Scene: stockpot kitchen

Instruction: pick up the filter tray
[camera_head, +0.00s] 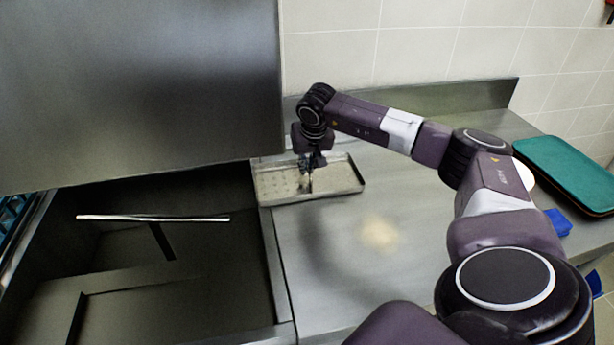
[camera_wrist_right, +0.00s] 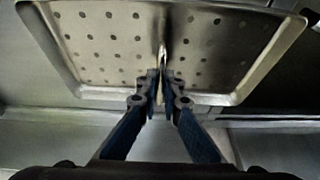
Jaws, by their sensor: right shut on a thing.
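The filter tray (camera_head: 345,187) is a shallow metal pan with a raised rim, at the left end of the steel counter beside the open dark bay. In the right wrist view the filter tray (camera_wrist_right: 95,45) shows rows of holes in its floor and a thin upright handle in the middle. My right gripper (camera_head: 306,168) reaches down over the tray. In the right wrist view its fingers (camera_wrist_right: 162,84) are closed on the handle. I cannot tell whether the tray touches the counter. My left gripper is not in view.
A dark open bay (camera_head: 180,275) with a thin metal bar (camera_head: 150,218) lies to the left, under a large steel panel (camera_head: 130,90). A green tray (camera_head: 570,172) and a blue item (camera_head: 558,222) are at the right. The middle counter (camera_head: 330,255) is clear.

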